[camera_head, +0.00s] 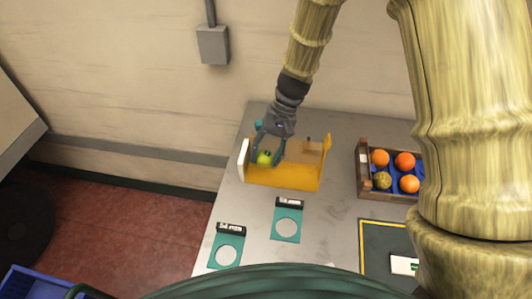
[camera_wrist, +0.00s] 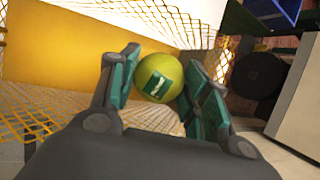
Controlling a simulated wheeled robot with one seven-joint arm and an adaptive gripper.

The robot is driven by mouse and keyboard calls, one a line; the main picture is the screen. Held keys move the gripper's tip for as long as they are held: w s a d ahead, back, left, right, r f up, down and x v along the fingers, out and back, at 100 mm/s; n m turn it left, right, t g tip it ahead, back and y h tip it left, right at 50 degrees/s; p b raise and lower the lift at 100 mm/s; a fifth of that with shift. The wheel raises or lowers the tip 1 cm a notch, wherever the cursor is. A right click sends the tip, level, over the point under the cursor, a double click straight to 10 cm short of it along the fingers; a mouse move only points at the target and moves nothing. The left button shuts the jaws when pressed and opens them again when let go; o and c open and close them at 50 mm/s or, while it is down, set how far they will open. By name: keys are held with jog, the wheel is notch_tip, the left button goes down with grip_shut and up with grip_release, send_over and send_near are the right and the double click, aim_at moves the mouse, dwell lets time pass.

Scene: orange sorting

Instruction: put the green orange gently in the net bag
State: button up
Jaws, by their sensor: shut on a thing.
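The green orange (camera_wrist: 160,72) is yellow-green with a green and white label, and sits between the teal finger pads of my gripper (camera_wrist: 158,92) in the wrist view. My gripper is shut on it. In the head view the green orange (camera_head: 264,158) shows at my gripper (camera_head: 268,152), by the left part of a yellow-orange holder (camera_head: 290,176) on the table. Yellow netting (camera_wrist: 50,112) spreads around the fruit in the wrist view, with a yellow panel behind. I cannot tell whether the fruit touches the net or its floor.
A wooden crate (camera_head: 364,172) with a blue lining holds several oranges and a dull, dark one to the right. Two teal plates with round holes (camera_head: 287,240) (camera_head: 226,268) lie at the front of the grey table (camera_head: 335,215). A green mat (camera_head: 378,240) lies front right.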

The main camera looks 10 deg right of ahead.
dwell(0.3)
jog(key=o, duration=1.1)
jog(key=shift+r, duration=0.1)
jog(key=shift+r+p, duration=3.35)
jog(key=shift+r, duration=0.6)
jog(key=shift+s+f, duration=0.1)
